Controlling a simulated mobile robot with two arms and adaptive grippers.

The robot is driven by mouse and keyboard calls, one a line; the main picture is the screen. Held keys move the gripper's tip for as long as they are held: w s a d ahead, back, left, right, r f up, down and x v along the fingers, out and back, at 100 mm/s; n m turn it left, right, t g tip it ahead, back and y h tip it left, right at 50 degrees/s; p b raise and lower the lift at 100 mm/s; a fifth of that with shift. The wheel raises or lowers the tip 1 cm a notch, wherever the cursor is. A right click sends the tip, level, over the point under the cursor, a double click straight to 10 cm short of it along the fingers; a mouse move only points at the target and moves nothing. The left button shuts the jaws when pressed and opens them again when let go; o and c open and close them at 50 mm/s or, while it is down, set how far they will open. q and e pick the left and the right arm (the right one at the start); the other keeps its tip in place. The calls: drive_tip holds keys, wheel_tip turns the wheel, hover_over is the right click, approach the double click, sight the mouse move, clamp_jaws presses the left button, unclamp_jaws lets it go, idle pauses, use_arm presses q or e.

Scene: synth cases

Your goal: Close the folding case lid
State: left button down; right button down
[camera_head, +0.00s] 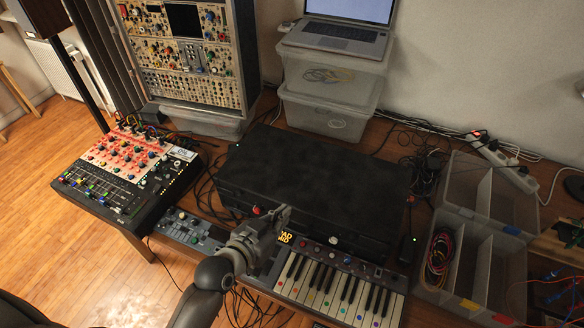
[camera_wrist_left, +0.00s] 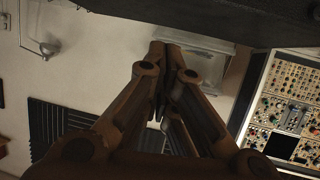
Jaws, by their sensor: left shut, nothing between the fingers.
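The black folding case (camera_head: 315,170) sits on the wooden desk in the middle of the head view. Its dark lid lies roughly flat over it, and no inside shows. I cannot tell whether the lid is fully seated. My left gripper (camera_head: 279,218) is shut and empty at the front edge of the case, left of its middle. I cannot tell whether it touches the case. In the left wrist view the closed fingers (camera_wrist_left: 166,48) point towards a dark panel (camera_wrist_left: 225,14) across the top, which looks like part of the case. My right gripper is not in view.
A small keyboard (camera_head: 340,285) lies right in front of the case. A mixer (camera_head: 125,170) and a modular synth rack (camera_head: 190,60) stand left. Clear boxes (camera_head: 330,90) carry a laptop (camera_head: 340,30) behind. Cables (camera_head: 425,160) and divided trays (camera_head: 485,230) fill the right.

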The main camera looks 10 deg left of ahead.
use_arm(q)
drive_tip(key=w+a+r+n+t, duration=0.1)
drive_tip(key=w+a+r+t, duration=0.1)
drive_tip(key=w+r+t, duration=0.25)
drive_tip(key=w+d+r+y+b, duration=0.1)
drive_tip(key=w+d+b, duration=0.15)
drive_tip(key=w, duration=0.85)
drive_tip(key=shift+n, duration=0.3)
drive_tip(key=shift+s+a+f+b, duration=0.15)
drive_tip(key=shift+s+f+b, duration=0.2)
drive_tip(key=shift+f+b, duration=0.3)
drive_tip(key=shift+s+a+f+b, duration=0.2)
drive_tip(key=shift+s+f+b, duration=0.1)
drive_tip(key=shift+f+b, duration=0.25)
drive_tip(key=shift+s+a+f+b, duration=0.15)
drive_tip(key=shift+s+f+b, duration=0.2)
drive_tip(key=shift+f+b, duration=0.3)
drive_tip(key=shift+r, duration=0.1)
